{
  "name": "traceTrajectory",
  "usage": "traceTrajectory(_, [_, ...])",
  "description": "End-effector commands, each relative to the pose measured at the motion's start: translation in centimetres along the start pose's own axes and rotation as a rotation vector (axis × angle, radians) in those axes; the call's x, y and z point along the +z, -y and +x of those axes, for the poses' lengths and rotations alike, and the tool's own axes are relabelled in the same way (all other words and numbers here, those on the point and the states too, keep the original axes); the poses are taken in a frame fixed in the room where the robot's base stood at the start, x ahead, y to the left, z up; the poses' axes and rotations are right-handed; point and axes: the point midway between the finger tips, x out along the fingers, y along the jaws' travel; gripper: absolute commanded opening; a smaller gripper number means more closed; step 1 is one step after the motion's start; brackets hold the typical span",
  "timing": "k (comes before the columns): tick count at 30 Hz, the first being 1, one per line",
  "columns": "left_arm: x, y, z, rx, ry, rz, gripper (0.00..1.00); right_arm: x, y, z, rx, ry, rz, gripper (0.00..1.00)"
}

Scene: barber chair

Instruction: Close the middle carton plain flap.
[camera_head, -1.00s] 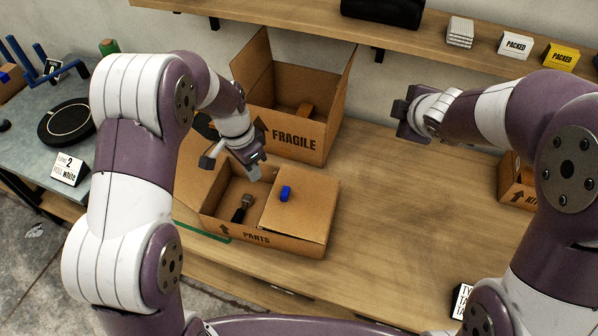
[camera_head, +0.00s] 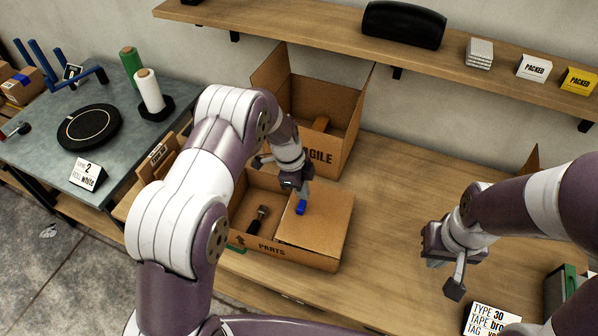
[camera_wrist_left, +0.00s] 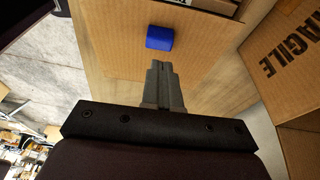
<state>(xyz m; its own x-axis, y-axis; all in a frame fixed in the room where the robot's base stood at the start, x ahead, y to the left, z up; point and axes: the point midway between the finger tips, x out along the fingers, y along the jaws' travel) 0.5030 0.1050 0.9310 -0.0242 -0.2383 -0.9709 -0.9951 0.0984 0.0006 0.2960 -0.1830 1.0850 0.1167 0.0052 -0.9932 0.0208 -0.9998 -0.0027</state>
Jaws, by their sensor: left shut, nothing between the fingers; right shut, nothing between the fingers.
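The middle carton (camera_head: 268,251), marked PARTS, stands on the wooden bench. A plain cardboard flap (camera_head: 325,222) lies about flat over its right part, with a small blue block (camera_head: 300,208) on it. The left part is open and shows a dark-handled tool (camera_head: 258,218) inside. My left gripper (camera_head: 304,195) is shut and empty, with its tips just above the flap beside the blue block. In the left wrist view the shut fingers (camera_wrist_left: 161,72) point at the blue block (camera_wrist_left: 159,38); contact cannot be told. My right gripper (camera_head: 450,272) is shut and empty over the bench at right.
A taller open FRAGILE carton (camera_head: 338,150) stands behind the middle carton. A shelf (camera_head: 300,38) runs along the wall. A sign (camera_head: 490,320) stands at front right.

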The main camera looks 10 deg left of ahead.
Motion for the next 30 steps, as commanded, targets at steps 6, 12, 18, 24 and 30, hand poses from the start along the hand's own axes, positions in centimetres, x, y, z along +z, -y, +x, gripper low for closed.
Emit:
traceTrajectory(6, [0.8,0.0,2.1,0.001,0.0,-0.001,0.0,-0.1,0.0,-0.9,0.0,-0.001,-0.001,0.0])
traceTrajectory(12, [1.0,0.0,2.6,-0.001,0.0,0.0,0.0,-0.1,0.0,-0.9,0.0,-0.001,-0.001,0.0])
traceTrajectory(18, [1.0,0.0,2.6,-0.001,0.0,0.0,0.0,-0.1,0.0,-0.8,0.0,-0.001,-0.001,0.0])
traceTrajectory(24, [2.2,0.0,4.5,-0.001,0.0,-0.001,0.0,0.2,0.0,1.9,0.0,-0.001,-0.001,0.0])
traceTrajectory(30, [2.5,0.0,4.2,0.0,0.0,0.0,0.0,0.2,0.0,2.1,0.0,-0.001,-0.001,0.0])
